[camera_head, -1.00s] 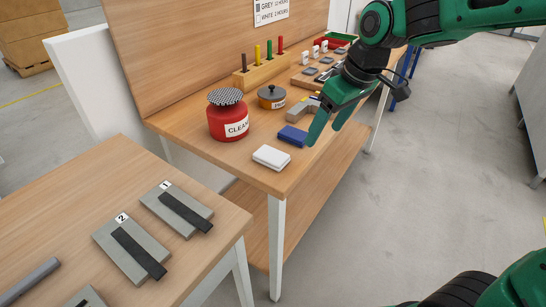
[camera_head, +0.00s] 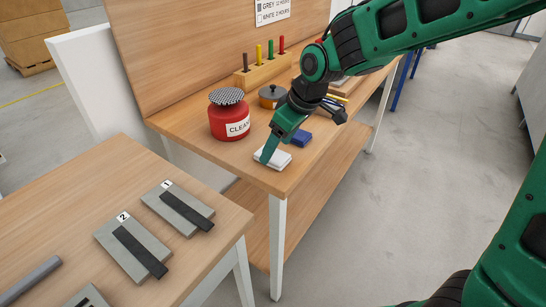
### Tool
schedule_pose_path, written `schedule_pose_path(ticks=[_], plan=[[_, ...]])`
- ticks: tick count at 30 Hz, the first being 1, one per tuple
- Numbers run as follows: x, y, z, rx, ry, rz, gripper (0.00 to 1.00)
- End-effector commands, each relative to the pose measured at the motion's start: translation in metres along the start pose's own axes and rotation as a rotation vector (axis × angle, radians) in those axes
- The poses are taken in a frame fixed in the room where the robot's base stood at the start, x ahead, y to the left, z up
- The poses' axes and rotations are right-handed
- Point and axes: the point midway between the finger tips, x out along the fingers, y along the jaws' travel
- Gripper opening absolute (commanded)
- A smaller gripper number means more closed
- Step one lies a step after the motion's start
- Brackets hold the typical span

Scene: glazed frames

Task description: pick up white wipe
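The white wipe (camera_head: 272,158) is a flat white folded pad near the front corner of the wooden workbench (camera_head: 190,146). My gripper (camera_head: 268,150) points down at it from above, with a green finger over its upper left part. The fingers overlap in this view, so I cannot tell how far apart they are or whether they touch the wipe. Part of the wipe is hidden behind the finger.
A blue pad (camera_head: 301,137) lies just behind the wipe. A red CLEAN container (camera_head: 229,122) stands to the left, with a grey lidded pot (camera_head: 272,97) behind. A peg rack (camera_head: 262,75) stands at the back. A nearer table (camera_head: 75,215) holds grey numbered plates.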

Motion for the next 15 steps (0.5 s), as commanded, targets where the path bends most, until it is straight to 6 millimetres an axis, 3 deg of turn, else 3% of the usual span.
schedule_pose_path(ticks=[6,15], plan=[[0.024,-0.001,0.001,-0.001,-0.002,-0.001,0.69],[0.026,-0.001,0.001,0.000,0.000,0.000,0.69]])
